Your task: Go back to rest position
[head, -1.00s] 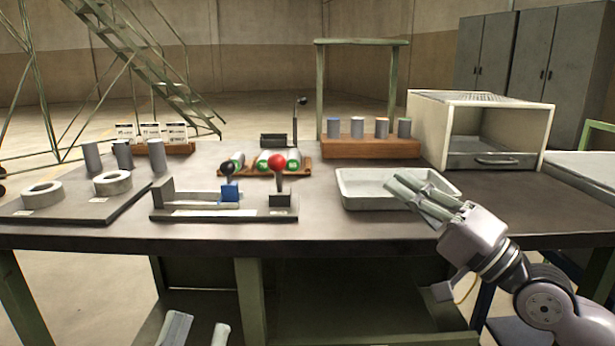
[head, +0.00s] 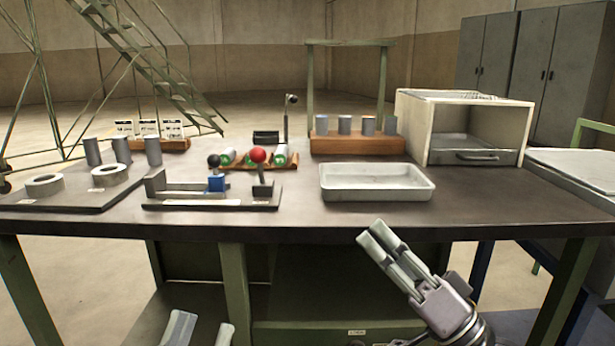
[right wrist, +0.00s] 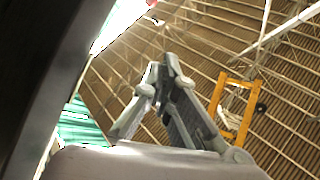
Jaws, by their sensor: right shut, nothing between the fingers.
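My right gripper (head: 378,240) is in front of the table's front edge, below and in front of the white tray (head: 376,193), apart from both. Its fingers lie together with nothing between them. In the right wrist view its fingers (right wrist: 160,75) point up toward the roof, with no object at the tips. My left gripper (head: 200,330) shows only as two finger ends at the bottom edge of the head view. The two fingers stand apart with nothing seen between them; the rest is cut off.
The dark table (head: 310,215) holds a fixture with a blue block (head: 216,183) and red ball knob (head: 258,155), a wooden rack of grey cylinders (head: 358,144), and an open-fronted furnace box (head: 465,130). Grey rings and cylinders stand at left. Space before the table is free.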

